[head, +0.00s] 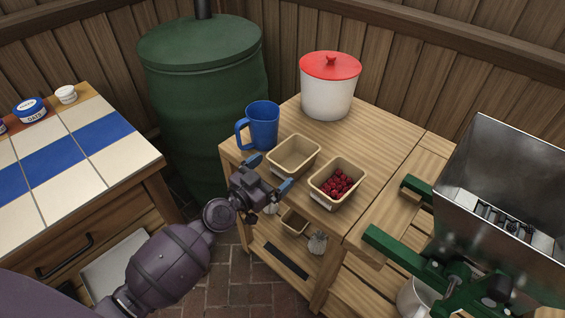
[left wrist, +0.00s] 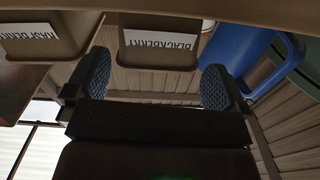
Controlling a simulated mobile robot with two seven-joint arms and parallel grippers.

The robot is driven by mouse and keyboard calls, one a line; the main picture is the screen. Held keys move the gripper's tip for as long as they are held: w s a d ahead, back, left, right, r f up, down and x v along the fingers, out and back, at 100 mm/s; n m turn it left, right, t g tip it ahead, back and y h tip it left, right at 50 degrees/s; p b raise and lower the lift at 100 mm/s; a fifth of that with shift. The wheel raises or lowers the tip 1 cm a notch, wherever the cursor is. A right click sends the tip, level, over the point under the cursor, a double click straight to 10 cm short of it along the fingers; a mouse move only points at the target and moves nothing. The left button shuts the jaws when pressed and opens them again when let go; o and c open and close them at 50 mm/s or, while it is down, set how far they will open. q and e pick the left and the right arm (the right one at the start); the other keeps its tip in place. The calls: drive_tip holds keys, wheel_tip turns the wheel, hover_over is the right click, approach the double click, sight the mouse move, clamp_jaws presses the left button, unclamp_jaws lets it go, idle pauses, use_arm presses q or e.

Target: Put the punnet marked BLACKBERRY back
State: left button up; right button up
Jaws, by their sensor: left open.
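The punnet marked BLACKBERRY (left wrist: 158,40) is a tan, empty tub; in the head view this punnet (head: 293,157) stands upright on the wooden table, beside the blue mug. Its label shows upside down in the left wrist view. My left gripper (head: 268,174) is open and empty, just in front of the punnet at the table's front edge. In the left wrist view the punnet shows beyond and between the open fingers (left wrist: 156,80), not held. The punnet marked RASPBERRY (left wrist: 42,38) stands to its right in the head view, holding red berries (head: 336,183). My right gripper is not in view.
The blue mug (head: 263,124) stands close behind and left of the empty punnet. A white pot with a red lid (head: 329,84) stands at the back. A lower shelf holds another tan punnet (head: 294,222). A metal hopper (head: 505,200) is at right, a tiled counter (head: 70,160) at left.

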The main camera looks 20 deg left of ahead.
use_arm(q)
drive_tip(key=v, duration=0.6)
drive_tip(key=shift+s, duration=0.2)
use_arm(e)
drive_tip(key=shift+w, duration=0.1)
use_arm(q)
drive_tip(key=shift+s, duration=0.1)
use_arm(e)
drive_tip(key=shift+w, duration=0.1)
use_arm(q)
drive_tip(key=s+a+f+n+g+y+p, duration=0.1)
drive_tip(key=s+p, duration=0.4)
drive_tip(key=s, duration=0.8)
drive_tip(key=s+a+f+n+g+y+p, duration=0.1)
drive_tip(key=s+g+y+p, duration=0.4)
drive_tip(key=s, duration=0.8)
drive_tip(key=shift+a+f+n, duration=0.3)
drive_tip(key=shift+a+n, duration=0.5)
drive_tip(key=shift+n, duration=0.2)
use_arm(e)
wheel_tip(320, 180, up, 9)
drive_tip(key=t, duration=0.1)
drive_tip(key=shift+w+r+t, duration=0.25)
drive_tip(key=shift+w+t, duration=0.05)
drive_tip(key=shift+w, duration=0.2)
